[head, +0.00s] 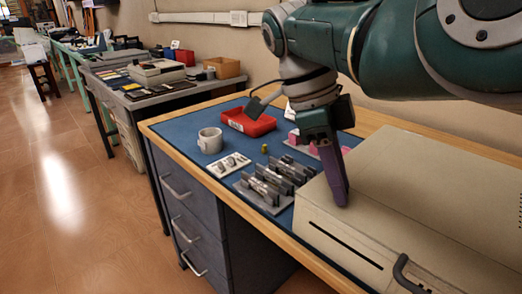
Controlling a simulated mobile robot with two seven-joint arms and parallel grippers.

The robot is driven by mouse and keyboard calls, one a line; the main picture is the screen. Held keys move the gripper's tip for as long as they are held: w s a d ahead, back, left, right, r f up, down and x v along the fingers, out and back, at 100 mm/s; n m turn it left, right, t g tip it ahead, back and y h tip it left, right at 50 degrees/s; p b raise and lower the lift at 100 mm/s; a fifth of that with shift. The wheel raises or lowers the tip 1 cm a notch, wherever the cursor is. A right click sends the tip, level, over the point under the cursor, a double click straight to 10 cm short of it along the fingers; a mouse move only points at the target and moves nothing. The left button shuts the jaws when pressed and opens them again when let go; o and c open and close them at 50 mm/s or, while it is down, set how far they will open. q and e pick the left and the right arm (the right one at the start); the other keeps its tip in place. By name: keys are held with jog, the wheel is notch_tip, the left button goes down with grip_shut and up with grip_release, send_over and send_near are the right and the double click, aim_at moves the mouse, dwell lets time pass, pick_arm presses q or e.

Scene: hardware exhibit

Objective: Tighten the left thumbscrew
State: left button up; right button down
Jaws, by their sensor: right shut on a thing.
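A beige metal case (435,200) lies on the workbench at the right, with a dark slot and a dark handle (408,272) on its front. My right gripper (341,200) comes down from the upper right. Its dark purple fingers point downward, closed, with the tips at the near left part of the case's top, close to the front edge. The left thumbscrew is not visible; the fingers cover the spot where they grip. My left gripper is out of view.
On the blue mat (178,131) stand a red bin (248,122), a grey mug (210,141), a white tray (228,164) of small parts and a grey rack (262,195) with metal pieces. Pink items (296,140) lie behind the gripper. Floor at the left is clear.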

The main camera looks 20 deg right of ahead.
aim_at(315, 193)
jog(key=c, duration=0.7)
grip_release()
jog(key=shift+w+a+r, duration=0.15)
jog(key=shift+r, duration=0.35)
jog(key=b+v, duration=0.4)
jog(key=v, duration=0.4)
jog(key=shift+a+r, duration=0.1)
jog(key=shift+r, duration=0.3)
